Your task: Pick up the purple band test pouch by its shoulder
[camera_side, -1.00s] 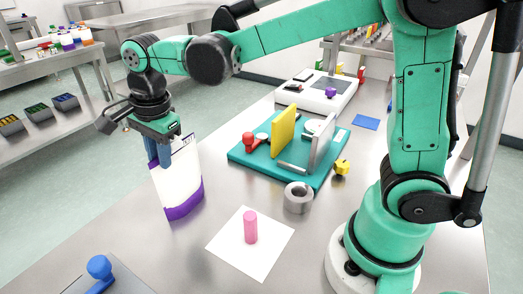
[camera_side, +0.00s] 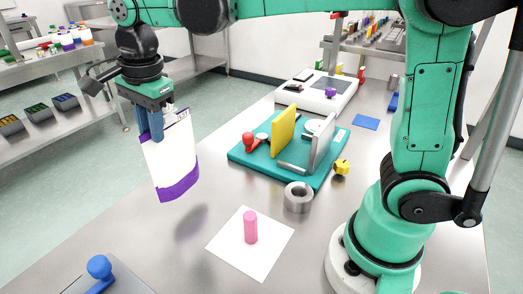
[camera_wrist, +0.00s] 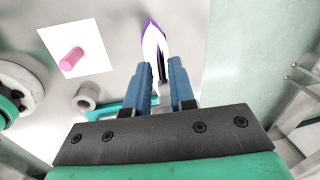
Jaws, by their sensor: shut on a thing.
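The test pouch (camera_side: 168,155) is white with a purple band along its bottom edge. It hangs upright, slightly tilted, above the table at the left in the side view, with its shadow on the metal below. My gripper (camera_side: 151,137) is shut on the upper left part of the pouch. In the wrist view the blue fingers of my gripper (camera_wrist: 166,88) stand on either side of the pouch (camera_wrist: 153,42), whose purple edge points away. The exact contact at the fingertips is partly hidden.
A blue-knobbed object (camera_side: 99,267) is at the front left. Table space below the pouch is clear.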

